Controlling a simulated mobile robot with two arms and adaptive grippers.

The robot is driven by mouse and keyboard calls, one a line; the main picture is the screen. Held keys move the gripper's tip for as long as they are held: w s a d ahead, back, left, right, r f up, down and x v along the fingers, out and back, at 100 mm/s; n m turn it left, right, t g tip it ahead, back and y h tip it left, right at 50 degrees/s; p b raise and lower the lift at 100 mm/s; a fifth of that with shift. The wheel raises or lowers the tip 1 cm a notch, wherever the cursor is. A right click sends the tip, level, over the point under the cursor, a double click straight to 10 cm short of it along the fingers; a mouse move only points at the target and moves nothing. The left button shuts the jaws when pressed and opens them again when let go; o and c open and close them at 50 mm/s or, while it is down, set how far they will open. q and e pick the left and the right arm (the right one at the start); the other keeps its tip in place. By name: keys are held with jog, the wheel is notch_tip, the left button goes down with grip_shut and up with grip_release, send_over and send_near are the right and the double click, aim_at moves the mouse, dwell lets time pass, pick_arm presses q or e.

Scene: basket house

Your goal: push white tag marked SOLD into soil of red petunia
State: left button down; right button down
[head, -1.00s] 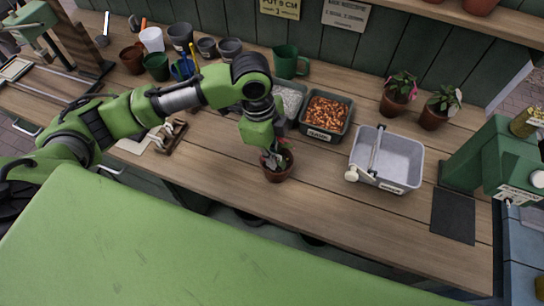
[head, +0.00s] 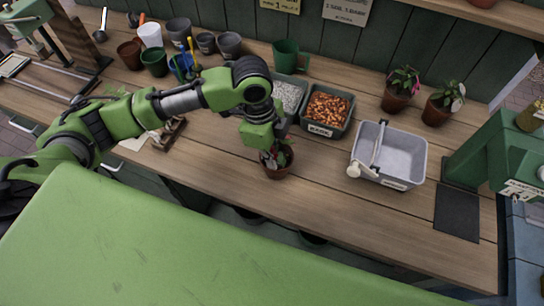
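A terracotta pot (head: 277,173) with a leafy plant stands on the wooden bench, near its front edge. A little red shows among its leaves, but I cannot tell surely that it is the red petunia. My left gripper (head: 268,155) points down right over this pot, with its fingertips among the leaves. The fingers are small and partly hidden, so I cannot tell whether they are open or shut. No white tag marked SOLD can be made out; it may be hidden at the gripper. My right gripper is not in view.
Behind the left gripper are a bin of orange-brown chips (head: 326,112) and a grey gravel bin (head: 289,95). A grey basket (head: 389,155) stands to the right. Two potted plants (head: 398,92) are at the back right. The bench front right of the pot is clear.

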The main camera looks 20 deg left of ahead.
pick_arm(q)
jog(key=c, duration=2.7)
grip_release()
jog(key=shift+c, duration=0.2)
jog(key=o, duration=0.6)
jog(key=shift+c, duration=0.2)
jog(key=r, duration=0.4)
jog(key=a+r, duration=0.1)
jog(key=r, duration=0.7)
jog(key=shift+a, duration=0.4)
jog(key=shift+f, duration=0.15)
